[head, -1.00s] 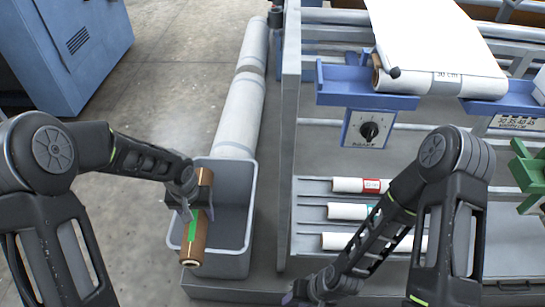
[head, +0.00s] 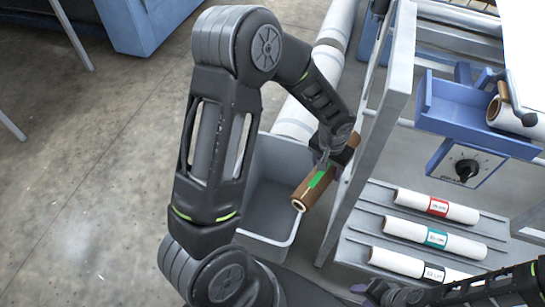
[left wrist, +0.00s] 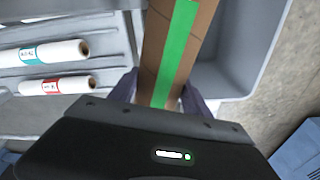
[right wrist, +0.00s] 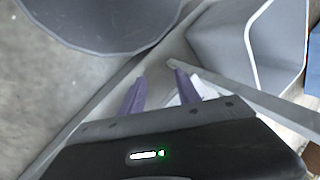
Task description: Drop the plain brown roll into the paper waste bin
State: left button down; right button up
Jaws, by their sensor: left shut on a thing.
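The brown roll (head: 312,188), with a green stripe along it, is held tilted in my left gripper (head: 330,160). In the left wrist view the roll (left wrist: 150,60) runs between the two fingers, which are shut on it. The grey paper waste bin (head: 257,238) stands on the floor. In the head view the roll overlaps the bin's right rim, close to the upright grey panel; its height over the rim is hard to judge. My right gripper (head: 375,290) is low at the front right. In the right wrist view its fingers (right wrist: 160,78) are apart with nothing between them.
The upright grey panel (head: 378,130) stands right of the bin. Beyond it, a rack (head: 360,215) holds white rolls with red, teal and dark labels. A blue bracket (head: 455,105) and dial (head: 466,168) sit above. Pale rolls (head: 296,118) lie behind the bin. Floor at left is clear.

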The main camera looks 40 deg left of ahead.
pick_arm(q)
jog(key=shift+a+f, duration=0.15)
pick_arm(e)
jog(key=shift+o, duration=0.8)
jog(key=shift+f, duration=0.25)
jog(key=shift+o, duration=0.2)
notch_tip(320, 180, down, 11)
jog(key=b, duration=1.1)
pick_arm(q)
jog(key=s+a+f+n+b, duration=0.1)
jog(key=s+a+f+b, duration=0.1)
jog(key=a, duration=0.6)
jog(key=s+a+f+n+b, duration=0.2)
jog(key=a+b, duration=0.3)
jog(key=a, duration=0.4)
jog(key=shift+s+f+n+b, duration=0.25)
jog(key=shift+f+n+b, duration=0.05)
jog(key=shift+f, duration=0.55)
pick_arm(e)
notch_tip(320, 180, down, 7)
pick_arm(q)
jog(key=shift+a, duration=0.1)
pick_arm(e)
jog(key=shift+f, duration=0.1)
